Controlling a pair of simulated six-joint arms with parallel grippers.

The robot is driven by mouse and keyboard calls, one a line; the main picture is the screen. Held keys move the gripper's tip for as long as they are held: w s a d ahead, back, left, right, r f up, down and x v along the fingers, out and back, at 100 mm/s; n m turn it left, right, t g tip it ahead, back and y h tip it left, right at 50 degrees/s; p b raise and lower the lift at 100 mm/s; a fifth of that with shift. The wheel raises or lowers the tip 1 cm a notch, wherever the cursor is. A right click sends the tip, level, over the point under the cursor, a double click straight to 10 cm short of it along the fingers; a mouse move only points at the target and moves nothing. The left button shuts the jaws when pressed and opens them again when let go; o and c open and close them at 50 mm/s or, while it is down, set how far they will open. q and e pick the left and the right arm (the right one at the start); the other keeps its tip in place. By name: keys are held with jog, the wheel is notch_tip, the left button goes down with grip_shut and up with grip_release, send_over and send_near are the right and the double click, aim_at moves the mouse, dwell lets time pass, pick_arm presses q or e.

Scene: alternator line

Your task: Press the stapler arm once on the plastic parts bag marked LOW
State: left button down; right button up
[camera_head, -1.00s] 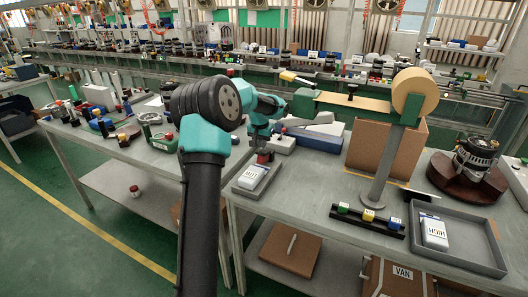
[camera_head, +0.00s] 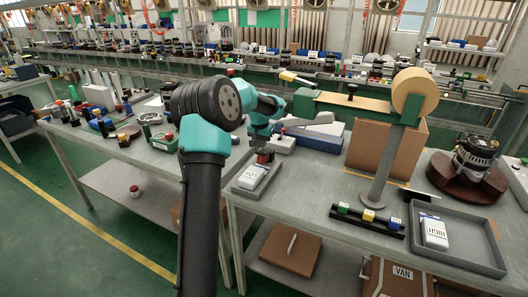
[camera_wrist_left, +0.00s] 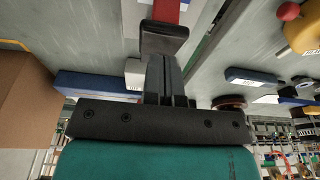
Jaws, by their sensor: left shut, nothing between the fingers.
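My left gripper (camera_head: 262,146) points down over the near-left edge of the right-hand table. Its shut fingers (camera_wrist_left: 166,80) are empty. Just beyond the fingertips, in the left wrist view, is a dark block (camera_wrist_left: 165,38) with a red part (camera_wrist_left: 170,10). It appears to be the stapler, seen as a small red and dark thing (camera_head: 265,157) in the head view. I cannot tell whether the fingers touch it. A white bag (camera_head: 251,177) lies in a small grey tray (camera_head: 238,190) just in front; its marking is unreadable. Another bag (camera_head: 434,232) is marked HIGH. My right gripper is out of view.
The larger grey tray (camera_head: 470,262) holds the HIGH bag. A tape-roll post (camera_head: 385,165), a strip of coloured blocks (camera_head: 368,217) and an alternator (camera_head: 476,155) stand nearby. A blue box (camera_head: 318,139) lies behind my gripper.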

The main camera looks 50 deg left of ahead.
aim_at(262, 151)
pick_arm(q)
jog(key=shift+f, duration=2)
jog(key=shift+r, duration=4.1)
jog(key=shift+w, duration=0.1)
